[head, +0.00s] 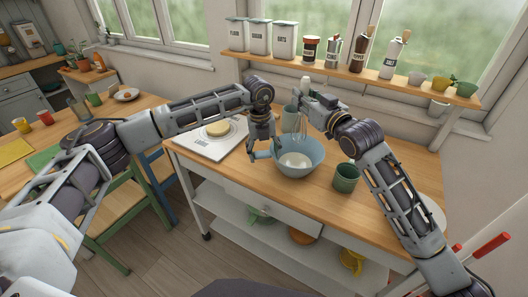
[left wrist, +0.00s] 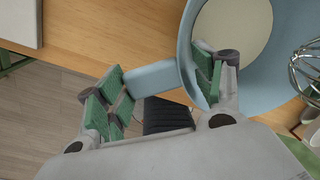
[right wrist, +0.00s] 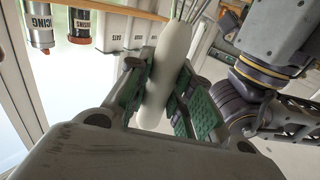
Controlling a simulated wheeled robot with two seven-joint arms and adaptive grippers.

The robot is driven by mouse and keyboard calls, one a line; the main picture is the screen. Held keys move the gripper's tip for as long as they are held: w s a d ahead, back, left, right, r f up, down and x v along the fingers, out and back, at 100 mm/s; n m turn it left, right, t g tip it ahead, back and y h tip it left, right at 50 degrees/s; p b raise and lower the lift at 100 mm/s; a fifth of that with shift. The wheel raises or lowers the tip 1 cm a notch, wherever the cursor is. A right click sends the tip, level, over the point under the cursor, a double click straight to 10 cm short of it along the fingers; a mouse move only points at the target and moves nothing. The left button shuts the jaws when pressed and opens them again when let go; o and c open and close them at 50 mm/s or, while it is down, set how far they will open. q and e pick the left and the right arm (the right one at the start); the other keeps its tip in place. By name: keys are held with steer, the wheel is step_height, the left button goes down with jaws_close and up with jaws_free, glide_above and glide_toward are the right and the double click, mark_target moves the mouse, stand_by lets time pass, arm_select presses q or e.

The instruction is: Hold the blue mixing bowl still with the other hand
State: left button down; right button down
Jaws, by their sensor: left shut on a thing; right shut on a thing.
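The blue mixing bowl (head: 312,168) stands on the wooden top of the cart, with something cream-coloured inside. My left gripper (head: 265,148) is at the bowl's left side, shut on it. In the left wrist view the bowl (left wrist: 262,97) has a blue part sticking out between the green finger pads of my left gripper (left wrist: 158,88). My right gripper (head: 305,98) is above the far side of the bowl, shut on the pale handle of a whisk (right wrist: 167,67). The whisk's wires (head: 301,124) point down toward the bowl; whether they touch the contents is unclear.
A green cup (head: 346,177) stands right of the bowl, near my right arm. A grey-green canister (head: 289,117) is behind the bowl. A shelf (head: 400,88) with jars runs behind.

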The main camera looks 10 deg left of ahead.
arm_select(q)
steer(key=shift+s+f, duration=0.15)
steer(key=shift+f, duration=0.05)
stand_by(0.6)
steer(key=c, duration=0.5)
jaws_free()
steer(key=shift+o, duration=1.3)
steer(key=shift+r, duration=0.1)
steer(key=c, duration=1.6)
